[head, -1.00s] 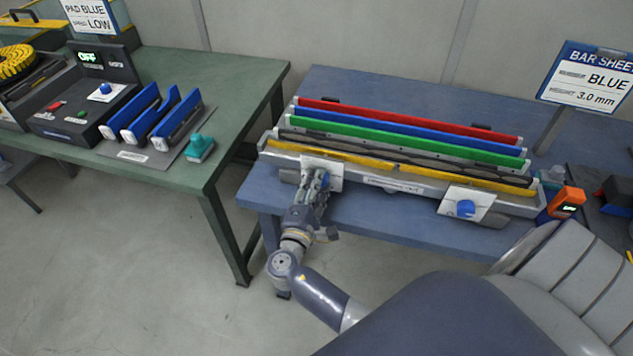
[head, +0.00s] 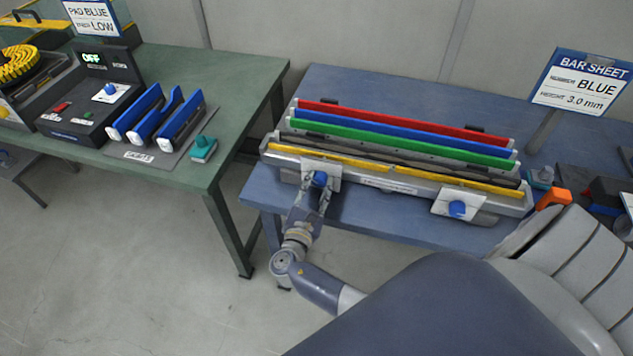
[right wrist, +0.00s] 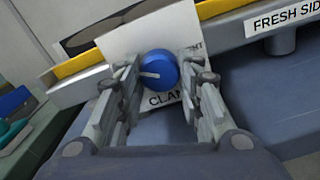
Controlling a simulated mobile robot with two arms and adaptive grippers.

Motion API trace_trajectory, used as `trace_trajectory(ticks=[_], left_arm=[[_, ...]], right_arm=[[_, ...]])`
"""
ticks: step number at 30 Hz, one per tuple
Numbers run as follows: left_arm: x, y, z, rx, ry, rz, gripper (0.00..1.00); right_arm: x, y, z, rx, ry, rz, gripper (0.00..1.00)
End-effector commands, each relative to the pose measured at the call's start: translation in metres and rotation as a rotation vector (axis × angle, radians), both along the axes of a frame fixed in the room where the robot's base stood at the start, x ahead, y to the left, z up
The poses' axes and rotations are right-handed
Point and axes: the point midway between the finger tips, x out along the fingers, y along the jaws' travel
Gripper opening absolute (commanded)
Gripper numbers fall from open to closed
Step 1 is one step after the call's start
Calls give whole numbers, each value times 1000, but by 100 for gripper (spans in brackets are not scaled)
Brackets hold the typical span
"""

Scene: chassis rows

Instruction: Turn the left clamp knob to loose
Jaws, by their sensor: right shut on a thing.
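The left clamp knob (head: 320,179) is a round blue knob on a white plate (head: 333,173) at the left end of the bar fixture's front. In the right wrist view the knob (right wrist: 158,70) shows a white mark pointing left, and printing on the plate is partly covered. My right gripper (head: 318,186) reaches the knob from the front, and in the right wrist view its fingers (right wrist: 157,78) stand on both sides of the knob, shut on it. The right clamp knob (head: 457,209), also blue, sits untouched on its own white plate. My left gripper is not in view.
Red, blue, green and yellow bars lie along the fixture (head: 390,182) on the blue table (head: 350,85). A sign (head: 582,82) reads BAR SHEET, BLUE, 3.0 mm. A green table (head: 235,75) at left holds blue pads (head: 152,117) and a control box (head: 75,118).

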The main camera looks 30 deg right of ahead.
Motion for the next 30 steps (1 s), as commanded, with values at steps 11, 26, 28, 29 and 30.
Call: trace_trajectory(ticks=[11, 26, 28, 29, 30], left_arm=[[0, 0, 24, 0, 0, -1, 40], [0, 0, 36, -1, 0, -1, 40], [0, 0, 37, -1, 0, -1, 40], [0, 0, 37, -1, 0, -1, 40], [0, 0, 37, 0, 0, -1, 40]], right_arm=[[-1, -1, 2, -212, 250, 1, 10], [-2, -1, -1, -349, 412, 1, 10], [-2, -1, -1, -354, 418, 1, 10], [-2, -1, -1, -355, 420, 1, 10], [-2, -1, -1, -357, 422, 1, 10]])
